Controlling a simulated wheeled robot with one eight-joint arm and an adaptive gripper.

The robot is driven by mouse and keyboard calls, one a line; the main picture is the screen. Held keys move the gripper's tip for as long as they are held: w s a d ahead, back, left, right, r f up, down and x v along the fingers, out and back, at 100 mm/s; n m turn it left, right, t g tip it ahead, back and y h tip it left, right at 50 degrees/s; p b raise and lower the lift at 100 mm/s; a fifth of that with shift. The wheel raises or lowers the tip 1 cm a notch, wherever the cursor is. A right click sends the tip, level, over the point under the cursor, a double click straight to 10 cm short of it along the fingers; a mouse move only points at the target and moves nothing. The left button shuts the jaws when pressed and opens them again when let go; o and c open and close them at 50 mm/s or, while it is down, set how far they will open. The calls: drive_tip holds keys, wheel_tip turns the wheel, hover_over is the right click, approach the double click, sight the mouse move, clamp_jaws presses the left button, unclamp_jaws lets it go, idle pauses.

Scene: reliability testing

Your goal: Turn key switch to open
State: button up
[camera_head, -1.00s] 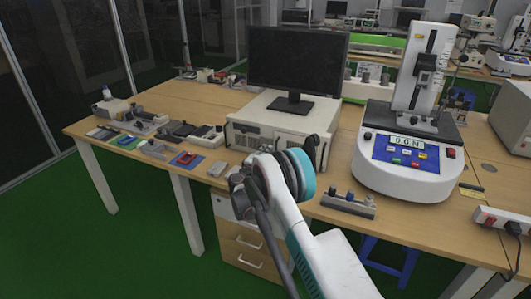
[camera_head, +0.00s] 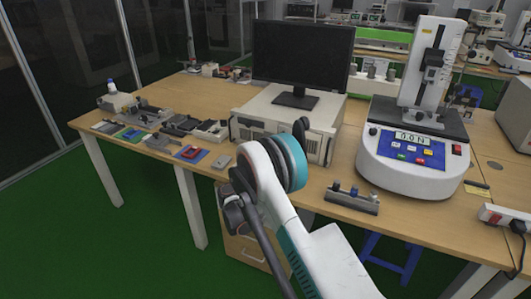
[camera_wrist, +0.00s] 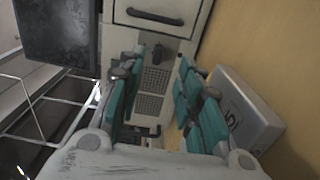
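A light-grey instrument case (camera_head: 285,124) stands on the bench under the monitor. Its front panel fills the middle of the wrist view, with a dark handle (camera_wrist: 154,17) and vent grilles. A small dark knob-like part (camera_wrist: 158,54) on that panel may be the key switch; its setting is too small to read. My gripper (camera_wrist: 156,84) is open, its teal-padded fingers apart with nothing between them. It points at the panel, and the knob-like part appears beyond the gap between the fingertips. In the head view my arm mostly hides the gripper.
The monitor (camera_head: 303,56) stands on the case. A white force tester (camera_head: 410,165) stands to the right. A grey block with dark lettering (camera_wrist: 246,108) is close to the right finger in the wrist view. Small fixtures (camera_head: 350,197) lie along the bench front.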

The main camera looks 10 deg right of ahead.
drive_tip(key=shift+v, duration=1.25)
drive_tip(key=s+d+r+m+g+y, duration=0.1)
drive_tip(key=s+d+r+m+g, duration=0.15)
drive_tip(key=r, duration=0.45)
drive_tip(key=s+d+r+m+g+y, duration=0.1)
drive_tip(key=s+d+r, duration=0.25)
drive_tip(key=r, duration=0.35)
drive_tip(key=s+d+r+m+g+y, duration=0.1)
drive_tip(key=s+d+r, duration=0.1)
drive_tip(key=s+r, duration=0.3)
drive_tip(key=s+d+r+m+g+y, duration=0.1)
drive_tip(key=s+d+r+m, duration=0.1)
drive_tip(key=s, duration=0.5)
drive_tip(key=s+a+m+g+y, duration=0.1)
drive_tip(key=s+a+m+y, duration=0.1)
drive_tip(key=s, duration=1.3)
drive_tip(key=s+a+f+m+g+y, duration=0.1)
drive_tip(key=s+y, duration=0.3)
drive_tip(key=s, duration=1.2)
drive_tip(key=shift+s+a+m+y, duration=0.25)
drive_tip(key=shift+a+m+y, duration=0.1)
drive_tip(key=shift+m, duration=0.2)
drive_tip(key=shift+c, duration=0.6)
